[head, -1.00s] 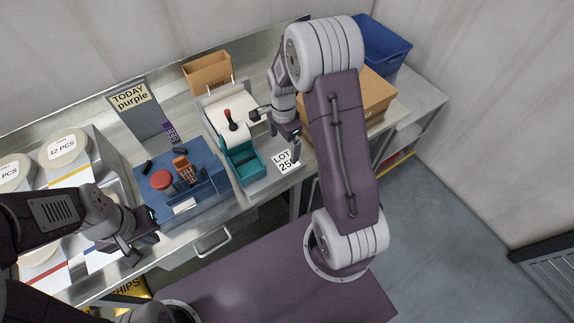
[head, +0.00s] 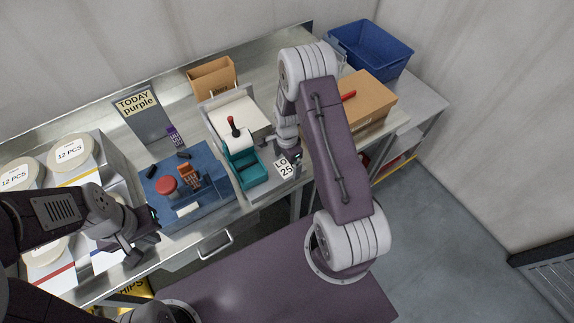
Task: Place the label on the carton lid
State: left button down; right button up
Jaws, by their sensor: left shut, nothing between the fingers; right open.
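The white label (head: 284,171), printed LOT 25, lies at the front end of the teal label dispenser (head: 244,165). My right gripper (head: 293,157) is open at the label's upper right edge and hides part of its print. I cannot tell whether a finger touches it. The brown carton (head: 372,92) stands to the right on the bench, its lid facing up with a red item (head: 348,96) on it. My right arm hides the carton's left side. My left gripper (head: 143,240) is shut and empty over the bench's front left edge.
A blue mat (head: 213,209) holds a red stamp (head: 166,185) and an orange device (head: 189,174).

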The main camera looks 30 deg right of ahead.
aim_at(287, 166)
dwell(0.3)
jog(key=shift+s, duration=0.1)
jog(key=c, duration=1.5)
jog(key=r+b, duration=0.1)
jog(key=r, duration=0.3)
jog(key=shift+w+r+b, duration=0.1)
jog(key=shift+w+b, duration=0.1)
jog(key=shift+b, duration=0.1)
jog(key=shift+c, duration=0.2)
jog(key=s+d+r+b, duration=0.2)
jog(key=s+d+r, duration=0.3)
jog(key=d, duration=0.5)
notch_tip(287, 166, up, 2)
jog(key=shift+s+d, duration=0.15)
jog(key=shift+s, duration=0.1)
